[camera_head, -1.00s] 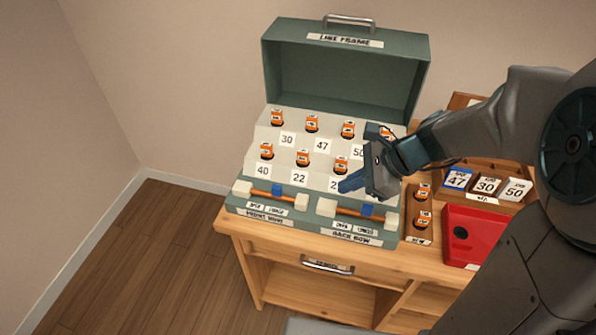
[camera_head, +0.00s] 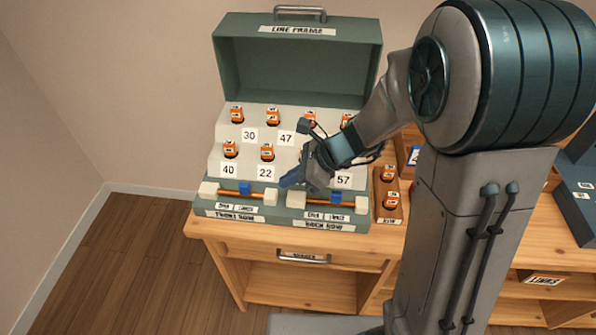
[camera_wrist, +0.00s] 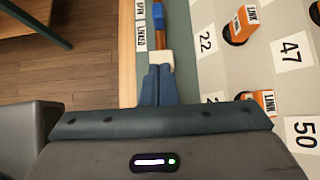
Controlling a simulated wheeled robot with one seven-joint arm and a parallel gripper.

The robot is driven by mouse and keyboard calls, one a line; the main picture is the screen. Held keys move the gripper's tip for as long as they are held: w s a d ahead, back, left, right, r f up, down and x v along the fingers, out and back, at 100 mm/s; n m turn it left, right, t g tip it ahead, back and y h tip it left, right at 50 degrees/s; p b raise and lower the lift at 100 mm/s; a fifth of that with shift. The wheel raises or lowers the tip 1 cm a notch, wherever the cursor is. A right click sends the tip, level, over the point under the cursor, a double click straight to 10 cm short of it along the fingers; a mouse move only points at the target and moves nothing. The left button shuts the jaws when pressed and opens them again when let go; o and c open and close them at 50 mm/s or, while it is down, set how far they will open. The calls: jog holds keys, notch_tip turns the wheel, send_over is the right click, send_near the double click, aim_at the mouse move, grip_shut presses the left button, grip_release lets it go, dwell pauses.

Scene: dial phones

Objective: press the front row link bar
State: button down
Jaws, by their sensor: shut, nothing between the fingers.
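The front row link bar (camera_head: 229,192) is an orange rod between two white end blocks, with a blue slider (camera_head: 246,188) on it near its right end. It lies at the front left of the green line frame, above a "FRONT ROW" label. My gripper (camera_head: 288,181) is shut and empty, its blue fingers pointing left and down close to the bar's right end block (camera_head: 270,197). In the wrist view the closed fingers (camera_wrist: 158,85) point at that white block (camera_wrist: 160,60); I cannot tell whether they touch. The blue slider (camera_wrist: 157,12) shows beyond it.
The back row bar (camera_head: 322,198) lies just right, below my gripper. Orange-topped plugs and number cards 40 (camera_head: 229,170), 22 (camera_head: 266,173) and others stand on the steps behind. A wooden plug holder (camera_head: 388,209) is at the right. The table's front edge is close.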

aim_at(250, 191)
jog(key=x, duration=0.4)
jog(key=shift+f, duration=0.1)
jog(key=shift+a, duration=1.25)
jog(key=shift+w+a, duration=0.15)
jog(key=shift+a, duration=0.6)
